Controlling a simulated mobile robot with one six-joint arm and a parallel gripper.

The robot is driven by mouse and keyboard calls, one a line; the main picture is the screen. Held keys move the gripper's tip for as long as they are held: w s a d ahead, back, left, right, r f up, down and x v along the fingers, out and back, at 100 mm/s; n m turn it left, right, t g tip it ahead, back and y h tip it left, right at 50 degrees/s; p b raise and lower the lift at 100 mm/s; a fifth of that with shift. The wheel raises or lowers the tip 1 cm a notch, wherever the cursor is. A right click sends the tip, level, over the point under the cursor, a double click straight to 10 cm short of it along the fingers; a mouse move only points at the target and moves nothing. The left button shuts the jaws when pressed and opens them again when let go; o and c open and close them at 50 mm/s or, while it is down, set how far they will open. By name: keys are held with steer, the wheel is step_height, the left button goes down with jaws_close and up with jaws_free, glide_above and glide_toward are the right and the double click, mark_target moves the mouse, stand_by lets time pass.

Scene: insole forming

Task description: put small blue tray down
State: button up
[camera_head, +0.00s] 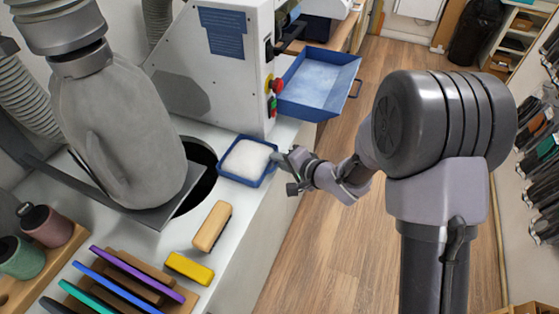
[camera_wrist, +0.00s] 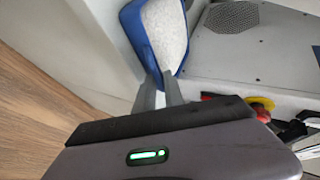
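The small blue tray (camera_head: 239,181) is full of white granules and sits level at the right edge of the white worktop, beside the round black opening. Whether it touches the worktop or hangs just above it, I cannot tell. My gripper (camera_head: 280,158) reaches in from the right and meets the tray's right wall. In the wrist view, the blue tray wall (camera_wrist: 138,42) lies between the two grey fingers of my gripper (camera_wrist: 160,92), one outside and one inside over the granules. The fingers look closed on the wall. The fingertips are partly hidden.
A white machine (camera_head: 215,70) with red and green buttons stands behind the tray. A larger blue tray (camera_head: 318,80) is attached at its right. A wooden brush (camera_head: 212,226), a yellow block (camera_head: 189,268) and a rack of coloured sheets lie in front. A grey sack-like hood (camera_head: 118,130) stands left.

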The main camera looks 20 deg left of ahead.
steer(key=shift+o, duration=1.3)
